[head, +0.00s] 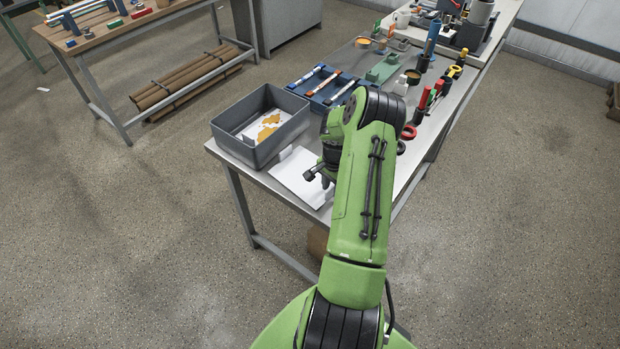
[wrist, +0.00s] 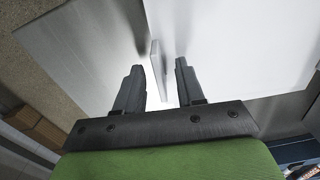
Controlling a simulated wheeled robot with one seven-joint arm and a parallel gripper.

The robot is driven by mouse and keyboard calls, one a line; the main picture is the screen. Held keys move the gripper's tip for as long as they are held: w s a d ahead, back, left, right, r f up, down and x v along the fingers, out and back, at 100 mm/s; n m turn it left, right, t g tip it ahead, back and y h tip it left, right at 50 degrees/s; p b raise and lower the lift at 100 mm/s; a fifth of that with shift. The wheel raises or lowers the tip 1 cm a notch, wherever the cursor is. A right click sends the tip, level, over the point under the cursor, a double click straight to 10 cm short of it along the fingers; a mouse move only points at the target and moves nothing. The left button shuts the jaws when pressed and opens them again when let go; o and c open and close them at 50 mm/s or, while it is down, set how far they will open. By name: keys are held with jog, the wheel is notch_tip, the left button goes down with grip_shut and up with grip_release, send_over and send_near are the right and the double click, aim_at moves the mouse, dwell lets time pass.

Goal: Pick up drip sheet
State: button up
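A plain white sheet (head: 298,179), which I take to be the drip sheet, lies flat near the table's end corner, beside the grey bin. It fills much of the upper right of the wrist view (wrist: 235,45). A thin pale upright tab (wrist: 156,54) stands at its left edge, between my finger lines. My gripper (wrist: 157,68) is open, with a finger on each side of the tab and gaps showing. I cannot tell whether either finger touches it. In the head view, my gripper (head: 325,179) is over the sheet's right side, partly hidden by my arm.
A grey bin (head: 231,141) holds a white sheet with orange stains (head: 263,129). A blue tray (head: 322,92) with brushes or rods stands behind. Red-handled tools (head: 420,107) and pots crowd the table's right side. Bare table (head: 262,176) shows near the front edge.

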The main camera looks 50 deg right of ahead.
jog(key=shift+f, duration=0.4)
grip_shut()
jog(key=shift+r, duration=0.15)
